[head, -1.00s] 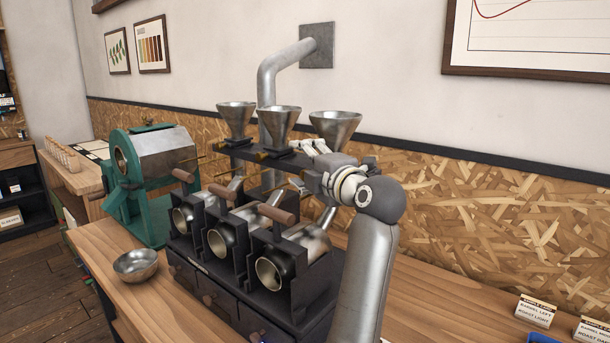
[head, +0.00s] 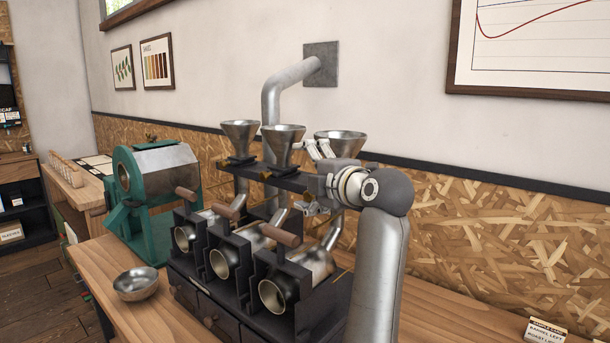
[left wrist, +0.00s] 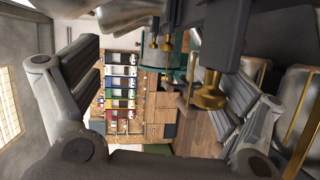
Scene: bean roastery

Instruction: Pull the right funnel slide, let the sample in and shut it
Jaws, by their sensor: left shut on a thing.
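The steel right funnel (head: 340,143) stands on the dark rail above the sample roaster. My left gripper (head: 312,178) is just below and in front of it, and hides the slide under this funnel in the head view. The left wrist view shows a brass knob (left wrist: 209,94) on a dark bar between my finger linkages, closer to the right one. My left gripper is shut on the right funnel slide; the contact itself is mostly hidden. The right barrel (head: 277,292) sits below, its open mouth facing front. My right gripper is not in view.
The middle funnel (head: 283,140) and left funnel (head: 239,135) stand close to my left gripper. A wooden handle (head: 282,234) rises above the right barrel. A metal bowl (head: 136,283) is on the counter, left of the roaster. A green roasting drum (head: 133,215) stands farther back.

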